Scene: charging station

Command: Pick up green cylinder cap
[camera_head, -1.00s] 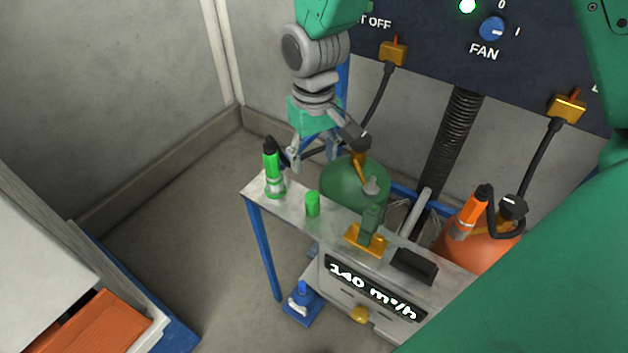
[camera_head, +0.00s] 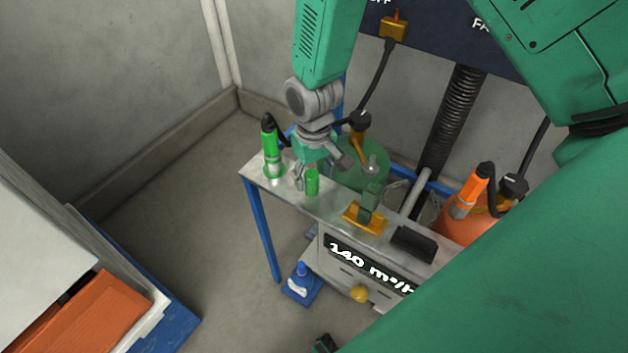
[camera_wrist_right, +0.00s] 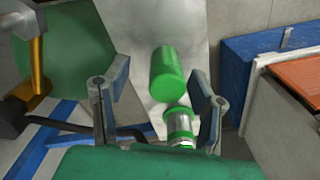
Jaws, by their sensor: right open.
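The green cylinder cap (camera_head: 312,182) stands upright on the narrow grey shelf (camera_head: 290,190), just right of a green handled tool (camera_head: 270,150). My right gripper (camera_head: 320,170) points down just above and behind the cap, open and empty. In the right wrist view the cap (camera_wrist_right: 167,76) lies ahead between the two spread fingers (camera_wrist_right: 160,90), with clear space on both sides. The green tool's end (camera_wrist_right: 180,125) shows close to the right finger. I do not see my left gripper.
A yellow-based green fixture (camera_head: 365,215) and a black block (camera_head: 413,243) sit farther right on the shelf. A green gas cylinder (camera_head: 370,170) stands behind it, an orange one (camera_head: 462,222) to the right. Open floor (camera_head: 200,215) lies left.

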